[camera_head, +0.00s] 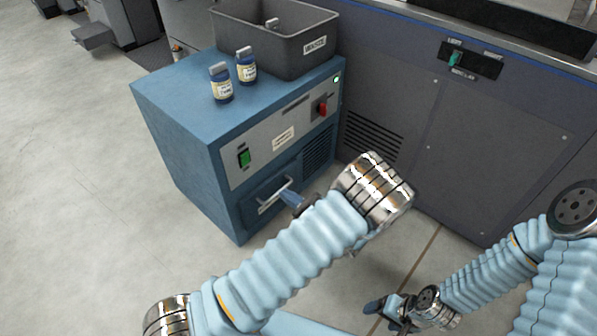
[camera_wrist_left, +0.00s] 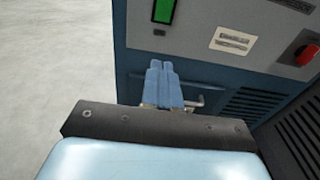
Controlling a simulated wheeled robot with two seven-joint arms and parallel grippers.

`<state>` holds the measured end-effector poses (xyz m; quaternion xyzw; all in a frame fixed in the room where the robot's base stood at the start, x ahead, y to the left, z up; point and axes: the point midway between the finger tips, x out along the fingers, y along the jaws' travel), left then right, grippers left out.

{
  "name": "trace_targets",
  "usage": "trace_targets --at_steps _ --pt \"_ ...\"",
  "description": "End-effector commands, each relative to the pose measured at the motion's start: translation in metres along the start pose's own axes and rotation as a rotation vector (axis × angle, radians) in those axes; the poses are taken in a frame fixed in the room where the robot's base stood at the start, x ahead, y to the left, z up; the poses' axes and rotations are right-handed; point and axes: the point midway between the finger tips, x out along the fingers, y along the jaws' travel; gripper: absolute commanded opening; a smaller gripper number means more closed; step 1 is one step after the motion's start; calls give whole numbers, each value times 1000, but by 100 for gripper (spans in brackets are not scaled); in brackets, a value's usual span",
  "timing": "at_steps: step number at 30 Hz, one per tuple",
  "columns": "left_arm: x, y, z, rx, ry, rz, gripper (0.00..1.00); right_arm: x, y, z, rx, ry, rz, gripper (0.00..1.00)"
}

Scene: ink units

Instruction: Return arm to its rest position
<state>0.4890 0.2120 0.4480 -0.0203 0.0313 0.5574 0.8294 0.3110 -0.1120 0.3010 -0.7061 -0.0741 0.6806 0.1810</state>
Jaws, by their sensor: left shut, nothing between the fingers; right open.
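My left arm reaches in from the bottom left of the head view to the front of a blue cabinet (camera_head: 180,140). My left gripper (camera_head: 291,198) is in front of the cabinet's lower front, close to a metal handle (camera_head: 274,194). In the left wrist view its two blue fingers (camera_wrist_left: 164,84) are together with nothing between them, and part of the handle (camera_wrist_left: 195,101) shows behind them. I cannot tell whether they touch the handle. My right gripper (camera_head: 385,308) is low over the floor at the bottom right, open and empty.
The cabinet front has a green switch (camera_head: 244,157) and a red knob (camera_head: 322,107). A large grey machine (camera_head: 480,140) stands right. The floor at left is clear.

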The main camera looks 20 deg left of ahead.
Motion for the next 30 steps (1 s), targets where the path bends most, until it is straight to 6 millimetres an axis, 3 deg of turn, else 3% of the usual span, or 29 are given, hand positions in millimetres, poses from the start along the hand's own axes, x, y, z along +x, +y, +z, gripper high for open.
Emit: trace_targets --at_steps 5,8,11,14,17,19,21,24,27,30 --pt "0 0 0 0 2 2 0 0 0 0 0 0 0 77" --pt "4 11 -11 1 49 39 0 0 0 0 0 0 0 77" --pt "11 45 -42 -4 193 157 0 0 0 0 0 0 0 77" --pt "2 102 -92 -44 441 372 0 0 0 0 0 0 0 77" --pt "-39 161 -142 -169 747 672 0 0 0 0 0 0 0 77" --pt "-87 188 -168 -336 969 932 0 0 0 0 0 0 0 77" --pt "-134 190 -179 -569 1146 1190 0 0 0 0 0 0 0 77" --pt "-166 167 -177 -930 1266 1476 0 0 0 0 0 0 0 77" --pt "-166 145 -168 -1244 1275 1650 0 0 0 0 0 0 0 77" --pt "-156 133 -162 -1450 1245 1731 0 0 0 0 0 0 0 77"
